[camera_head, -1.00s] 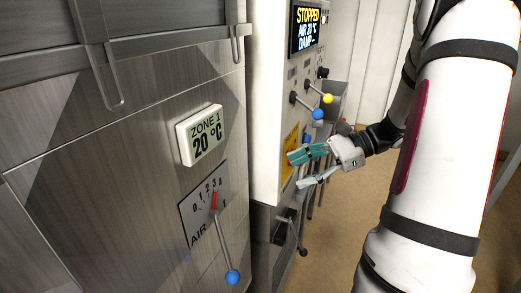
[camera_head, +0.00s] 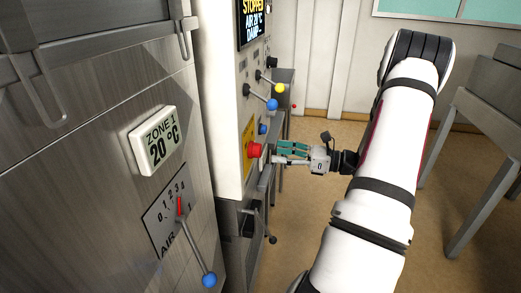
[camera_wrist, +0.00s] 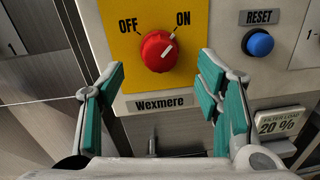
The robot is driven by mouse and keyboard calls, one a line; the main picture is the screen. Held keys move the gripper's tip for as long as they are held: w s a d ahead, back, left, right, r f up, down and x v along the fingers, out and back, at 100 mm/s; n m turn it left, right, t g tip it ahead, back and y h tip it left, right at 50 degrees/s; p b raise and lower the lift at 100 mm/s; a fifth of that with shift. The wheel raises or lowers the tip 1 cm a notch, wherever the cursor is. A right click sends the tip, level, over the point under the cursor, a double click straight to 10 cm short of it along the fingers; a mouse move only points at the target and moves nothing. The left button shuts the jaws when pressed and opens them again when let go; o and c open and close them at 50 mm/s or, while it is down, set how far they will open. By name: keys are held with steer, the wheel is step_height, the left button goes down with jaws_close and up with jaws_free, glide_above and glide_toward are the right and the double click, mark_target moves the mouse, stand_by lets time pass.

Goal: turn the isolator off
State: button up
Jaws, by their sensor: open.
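The isolator is a red rotary knob (camera_wrist: 158,52) on a yellow plate (camera_wrist: 122,42) marked OFF at upper left and ON at upper right. Its white pointer line points up and right, toward ON. In the head view the red knob (camera_head: 254,150) sticks out from the white cabinet face. My gripper (camera_head: 277,152) is open, with its fingertips close in front of the knob. In the wrist view my gripper's teal-padded fingers (camera_wrist: 162,85) stand apart to the left and right below the knob. Nothing is between them, and I see no contact with the knob.
Levers with blue (camera_head: 271,104) and yellow (camera_head: 280,88) balls project above. A blue-ball air lever (camera_head: 209,280) is on the nearer panel.

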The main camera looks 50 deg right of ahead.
mark_target(261, 150)
steer(key=x, duration=0.7)
steer(key=c, duration=1.2)
